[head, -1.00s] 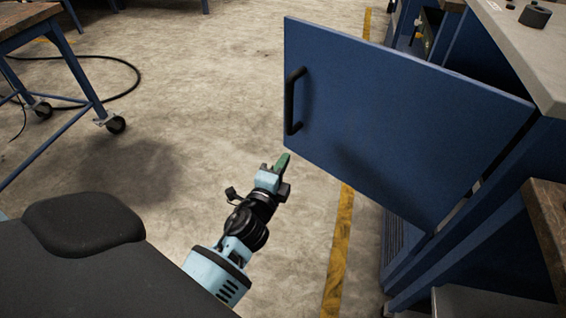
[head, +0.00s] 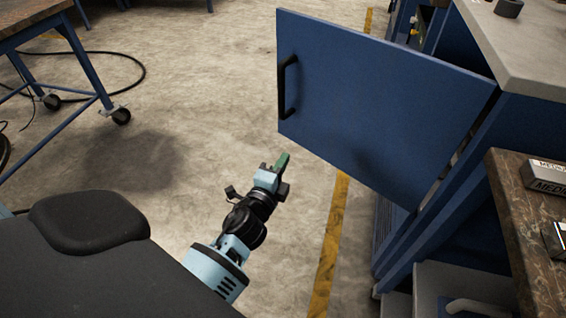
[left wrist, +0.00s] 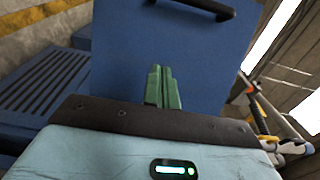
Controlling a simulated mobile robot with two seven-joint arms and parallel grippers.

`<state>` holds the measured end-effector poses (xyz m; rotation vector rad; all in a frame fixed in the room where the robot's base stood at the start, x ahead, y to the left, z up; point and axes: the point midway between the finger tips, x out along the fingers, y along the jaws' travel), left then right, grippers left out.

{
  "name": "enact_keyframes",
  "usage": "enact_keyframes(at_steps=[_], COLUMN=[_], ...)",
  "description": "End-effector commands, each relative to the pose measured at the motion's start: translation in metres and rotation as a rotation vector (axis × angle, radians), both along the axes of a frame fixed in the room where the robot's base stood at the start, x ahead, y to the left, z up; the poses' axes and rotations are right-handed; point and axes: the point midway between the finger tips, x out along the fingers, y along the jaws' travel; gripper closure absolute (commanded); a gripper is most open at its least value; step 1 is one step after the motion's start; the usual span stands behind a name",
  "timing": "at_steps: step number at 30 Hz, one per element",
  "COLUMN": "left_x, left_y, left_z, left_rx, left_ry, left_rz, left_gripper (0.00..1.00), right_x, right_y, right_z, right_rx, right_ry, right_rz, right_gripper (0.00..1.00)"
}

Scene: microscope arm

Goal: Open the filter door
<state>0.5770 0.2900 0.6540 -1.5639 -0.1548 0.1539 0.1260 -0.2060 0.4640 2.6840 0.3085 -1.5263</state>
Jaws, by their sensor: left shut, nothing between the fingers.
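The filter door (head: 375,110) is a flat blue panel. It stands swung out from the blue cabinet (head: 440,225), with its hinged edge at the right. Its black bar handle (head: 287,88) is on the left part of its face. My left gripper (head: 282,163) is just below the door's lower left corner, apart from the handle, with its green fingers shut and empty. In the left wrist view the shut fingers (left wrist: 162,86) point at the blue door (left wrist: 195,60), and the handle (left wrist: 205,8) shows at the top. My right gripper is not in view.
A stone-topped bench (head: 510,230) with boxes (head: 545,175) is at the right. A light worktop (head: 520,45) tops the cabinet. A wheeled table (head: 40,50) stands at the left.

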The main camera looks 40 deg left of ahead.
Motion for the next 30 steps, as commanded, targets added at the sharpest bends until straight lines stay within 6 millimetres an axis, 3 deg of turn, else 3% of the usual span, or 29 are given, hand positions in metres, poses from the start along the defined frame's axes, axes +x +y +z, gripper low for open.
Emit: enact_keyframes(at_steps=[9,14,20,24,30], left_x=[-0.002,-0.028,-0.106,-0.172,-0.276], left_y=[0.001,-0.001,-0.009,-0.019,-0.039], left_z=[-0.003,-0.029,-0.094,-0.134,-0.175], left_rx=[-0.007,-0.101,-0.384,-0.613,-0.937], left_ry=[0.005,0.053,0.2,0.32,0.505], left_rz=[-0.001,-0.004,0.015,0.058,0.169], left_gripper=[1.0,1.0,1.0,1.0,1.0], right_x=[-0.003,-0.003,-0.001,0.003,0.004], right_y=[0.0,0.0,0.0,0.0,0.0], right_z=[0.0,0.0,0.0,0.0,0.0], right_rx=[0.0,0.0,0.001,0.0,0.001], right_ry=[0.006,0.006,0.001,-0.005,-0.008], right_rz=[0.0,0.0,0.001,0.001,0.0], right_gripper=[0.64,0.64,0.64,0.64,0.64])
